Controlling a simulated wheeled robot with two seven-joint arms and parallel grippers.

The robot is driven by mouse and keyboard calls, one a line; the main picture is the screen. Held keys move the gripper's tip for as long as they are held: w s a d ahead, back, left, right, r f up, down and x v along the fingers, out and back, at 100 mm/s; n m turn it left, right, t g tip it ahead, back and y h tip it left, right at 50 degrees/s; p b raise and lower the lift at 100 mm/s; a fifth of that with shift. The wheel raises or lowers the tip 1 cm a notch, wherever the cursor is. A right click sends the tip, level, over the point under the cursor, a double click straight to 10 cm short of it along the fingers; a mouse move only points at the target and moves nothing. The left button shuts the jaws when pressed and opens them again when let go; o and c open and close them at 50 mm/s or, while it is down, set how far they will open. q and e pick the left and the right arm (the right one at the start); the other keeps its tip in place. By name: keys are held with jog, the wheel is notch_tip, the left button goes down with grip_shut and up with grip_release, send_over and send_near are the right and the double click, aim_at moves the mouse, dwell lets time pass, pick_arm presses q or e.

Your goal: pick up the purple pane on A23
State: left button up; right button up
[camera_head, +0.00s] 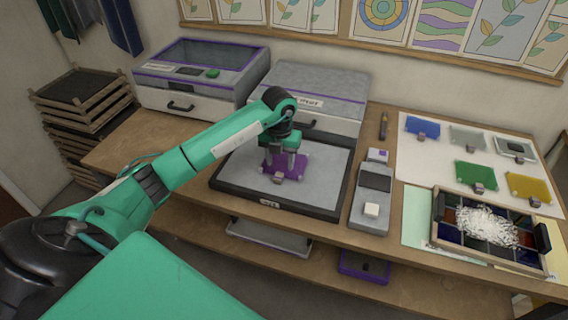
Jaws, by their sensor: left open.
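The purple pane (297,171) lies flat on a grey pad with a dark frame (233,189), which bears a small label at its front edge. A small block sits at the pane's front edge. My left gripper (284,163) points down over the pane from the end of my green arm. Its two fingers are apart, and their tips are at or just above the pane; I cannot tell if they touch it. The fingers hide part of the pane. My right gripper is not in view.
Right of the pad stands a grey device with a dark screen (374,181). Blue (422,127), green (474,175) and yellow (527,188) panes lie on a white sheet. A framed coloured panel (448,237) holds white shreds. Two grey machines (195,76) stand behind.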

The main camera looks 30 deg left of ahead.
aim_at(279, 176)
pick_arm(q)
jog(key=f, duration=0.1)
jog(key=f+p, duration=0.1)
jog(key=f, duration=0.1)
jog(key=f+p, duration=0.1)
jog(key=f, duration=0.1)
jog(key=shift+s+a+f, duration=0.1)
jog(key=shift+s+f, duration=0.05)
jog(key=shift+s, duration=0.15)
jog(key=shift+w+f, duration=0.1)
jog(key=shift+f, duration=0.15)
grip_shut()
jog(key=shift+r, duration=0.1)
